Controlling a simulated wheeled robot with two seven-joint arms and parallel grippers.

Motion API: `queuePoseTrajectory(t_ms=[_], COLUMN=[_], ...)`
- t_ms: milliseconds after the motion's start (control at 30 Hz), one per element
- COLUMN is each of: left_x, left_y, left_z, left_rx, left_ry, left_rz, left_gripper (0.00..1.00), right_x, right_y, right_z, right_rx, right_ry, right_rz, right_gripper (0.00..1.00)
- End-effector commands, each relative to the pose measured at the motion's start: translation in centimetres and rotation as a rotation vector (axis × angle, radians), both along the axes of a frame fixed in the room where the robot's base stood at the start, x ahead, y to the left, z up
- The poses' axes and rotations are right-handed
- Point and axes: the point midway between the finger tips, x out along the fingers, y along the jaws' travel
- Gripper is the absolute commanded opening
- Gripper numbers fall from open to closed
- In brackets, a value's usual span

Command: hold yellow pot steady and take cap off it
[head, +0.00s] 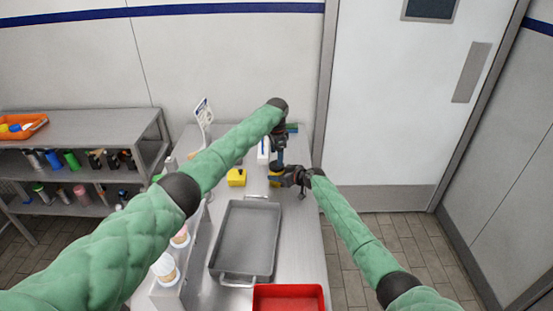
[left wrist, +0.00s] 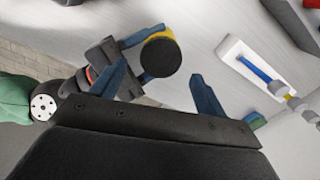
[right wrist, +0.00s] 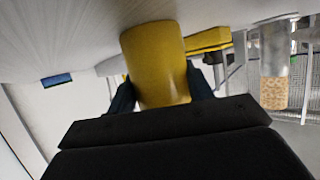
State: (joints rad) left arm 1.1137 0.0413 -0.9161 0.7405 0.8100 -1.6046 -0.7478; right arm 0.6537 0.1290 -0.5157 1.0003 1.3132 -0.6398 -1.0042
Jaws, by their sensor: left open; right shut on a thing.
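The yellow pot (right wrist: 157,60) stands on the steel table, with my right gripper (right wrist: 161,88) shut around its side. In the head view the pot (head: 275,182) is mostly hidden by my grippers. Its round black cap (left wrist: 160,58) is on top in the left wrist view, with a yellow edge of the pot behind it. My left gripper (left wrist: 160,76) is open and empty, pointing down above the pot, with the cap close to the space between its fingertips. In the head view my left gripper (head: 279,163) is directly above my right gripper (head: 290,176).
A yellow box (head: 236,177) sits left of the pot. A white tray with a blue-handled item (left wrist: 255,68) lies close by. A grey metal pan (head: 245,240) and a red tray (head: 288,298) fill the nearer table. A shelf (head: 80,125) stands at left.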

Motion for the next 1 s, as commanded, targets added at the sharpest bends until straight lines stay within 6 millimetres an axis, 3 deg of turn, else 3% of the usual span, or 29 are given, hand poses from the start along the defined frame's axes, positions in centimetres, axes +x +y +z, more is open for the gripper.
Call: queuePoseTrajectory(t_ms=[33, 300, 467, 1000], left_x=[0.0, 0.2, 0.0, 0.0], left_y=[0.0, 0.0, 0.0, -0.1], left_z=[0.1, 2.7, 3.1, -3.3], left_rx=[0.0, 0.002, 0.002, 0.002], left_ry=[-0.001, -0.004, -0.001, 0.0], left_rz=[-0.009, -0.211, -0.288, -0.295], left_gripper=[0.74, 0.74, 0.74, 0.74], right_x=[-0.3, -0.2, -0.3, -0.3], right_y=[-0.2, -0.2, -0.2, -0.2], right_z=[-0.8, -0.8, -0.8, -0.8], right_rx=[-0.005, -0.005, -0.005, -0.005], right_ry=[0.008, 0.008, 0.008, 0.008], right_rz=[0.0, 0.0, 0.0, 0.0], right_gripper=[0.0, 0.0, 0.0, 0.0])
